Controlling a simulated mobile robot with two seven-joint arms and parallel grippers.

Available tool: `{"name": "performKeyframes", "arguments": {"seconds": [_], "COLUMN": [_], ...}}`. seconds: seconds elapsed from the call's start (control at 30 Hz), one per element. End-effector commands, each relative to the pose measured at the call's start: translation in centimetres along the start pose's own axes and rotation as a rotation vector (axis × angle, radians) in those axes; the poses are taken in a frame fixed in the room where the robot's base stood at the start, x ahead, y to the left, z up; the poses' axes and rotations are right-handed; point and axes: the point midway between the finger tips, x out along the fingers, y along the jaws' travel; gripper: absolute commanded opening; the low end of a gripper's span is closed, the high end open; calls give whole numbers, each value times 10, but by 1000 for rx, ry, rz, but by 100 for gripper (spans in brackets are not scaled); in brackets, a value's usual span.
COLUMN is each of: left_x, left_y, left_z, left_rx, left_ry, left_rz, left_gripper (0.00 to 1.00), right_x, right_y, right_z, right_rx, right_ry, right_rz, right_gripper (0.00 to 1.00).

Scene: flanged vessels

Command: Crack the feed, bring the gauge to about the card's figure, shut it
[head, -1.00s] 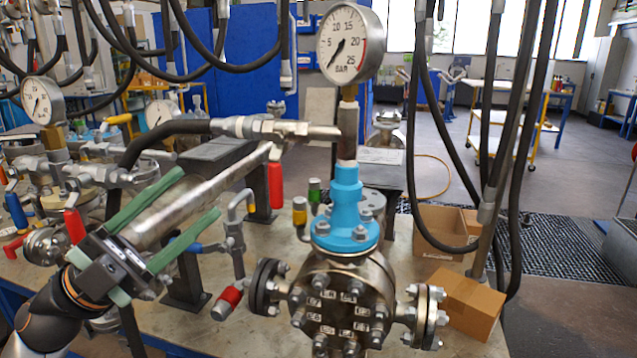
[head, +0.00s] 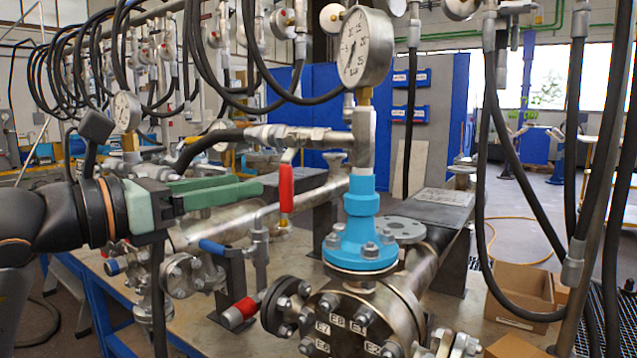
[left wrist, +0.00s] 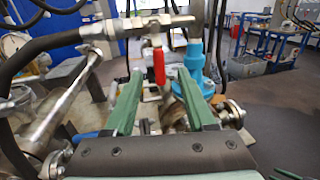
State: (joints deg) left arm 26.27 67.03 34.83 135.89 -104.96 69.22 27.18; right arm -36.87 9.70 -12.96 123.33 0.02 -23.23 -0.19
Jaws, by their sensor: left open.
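The pressure gauge (head: 365,47), marked BAR, stands on a tee above the blue flanged neck (head: 360,222). I see its dial at a slant; the needle seems to lie at the low end, but I cannot read a figure. The feed valve's red lever (head: 286,188) hangs down from the side line left of the gauge. My left gripper (head: 250,187) is open and empty, left of the lever with its green fingers pointing toward it. In the left wrist view the red lever (left wrist: 158,65) appears between the fingertips (left wrist: 160,78). I cannot make out the card's figure.
Black hoses (head: 490,150) hang at the right and across the top. Another red-ended valve handle (head: 241,312) sits low left of the vessel (head: 345,325). A cardboard box (head: 520,293) stands at the right. Dark green slivers at the left wrist view's lower right are unclear.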

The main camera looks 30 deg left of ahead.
Motion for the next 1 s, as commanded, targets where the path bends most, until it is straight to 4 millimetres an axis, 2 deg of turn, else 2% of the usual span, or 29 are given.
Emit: {"name": "performKeyframes", "arguments": {"seconds": [0.17,0.4,0.57,1.0], "left_x": [6,29,50,102], "left_y": [1,1,1,0], "left_z": [3,4,5,5], "left_rx": [6,6,6,2], "left_ry": [-2,1,0,-2], "left_rz": [8,6,5,2], "left_gripper": [56,56,56,56], "right_x": [-2,-11,-15,-24], "right_y": [-3,-13,-16,-20], "right_z": [14,54,54,32], "right_rx": [16,62,72,75], "right_ry": [-55,-220,-252,-251], "right_rz": [-6,-26,-32,-40], "right_gripper": [50,50,50,50]}}
